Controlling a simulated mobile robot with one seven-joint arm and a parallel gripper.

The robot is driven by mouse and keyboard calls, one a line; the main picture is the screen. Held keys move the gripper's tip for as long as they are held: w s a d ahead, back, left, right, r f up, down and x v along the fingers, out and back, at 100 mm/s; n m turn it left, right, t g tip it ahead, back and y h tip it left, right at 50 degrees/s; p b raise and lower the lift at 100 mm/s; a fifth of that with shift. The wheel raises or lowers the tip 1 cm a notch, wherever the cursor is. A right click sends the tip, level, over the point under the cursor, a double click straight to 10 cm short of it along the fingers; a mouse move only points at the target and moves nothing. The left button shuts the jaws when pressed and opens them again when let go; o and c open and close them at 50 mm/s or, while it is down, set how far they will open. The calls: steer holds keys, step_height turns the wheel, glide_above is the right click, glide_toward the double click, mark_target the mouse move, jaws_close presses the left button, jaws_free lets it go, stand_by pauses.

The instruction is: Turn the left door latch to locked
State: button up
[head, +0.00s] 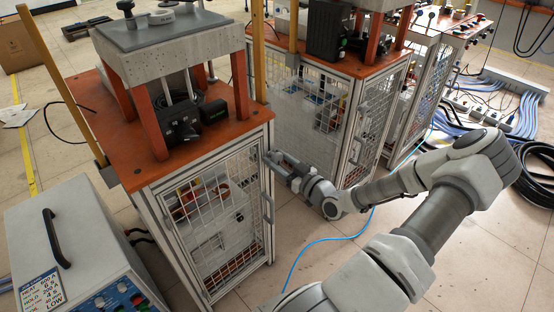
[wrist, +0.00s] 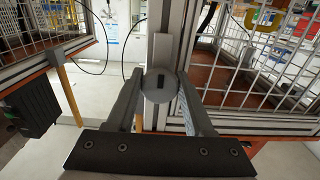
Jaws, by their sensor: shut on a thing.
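The latch (wrist: 159,87) is a round grey disc with a dark slot on a metal frame post. My gripper (wrist: 158,78) has one finger on each side of the latch and is shut on it. The slot runs roughly upright in the wrist view. In the head view my gripper (head: 272,160) is at the right edge of the near cabinet's mesh door (head: 215,215), high on the frame. The latch is too small to make out there. The door looks closed in its frame, with a grey handle (head: 268,207) below my gripper.
A second mesh-doored cabinet (head: 365,120) stands behind, to the right. A grey control box (head: 75,250) with a black handle stands at lower left. A blue cable (head: 318,243) crosses the floor under my arm. Coiled black hoses (head: 538,180) lie at right. Floor before the door's right side is open.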

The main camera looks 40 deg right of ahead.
jaws_close()
steer(key=shift+m, duration=0.3)
steer(key=m+p, duration=0.1)
steer(key=m, duration=0.1)
steer(key=shift+r+m, duration=0.1)
steer(key=shift+m, duration=0.3)
steer(key=m+p, duration=0.2)
steer(key=m, duration=0.2)
steer(key=shift+a+m, duration=0.1)
steer(key=shift+m, duration=0.2)
steer(key=m+p, duration=0.1)
steer(key=m, duration=0.4)
steer(key=shift+m+p, duration=0.65)
steer(key=shift+m, duration=1.75)
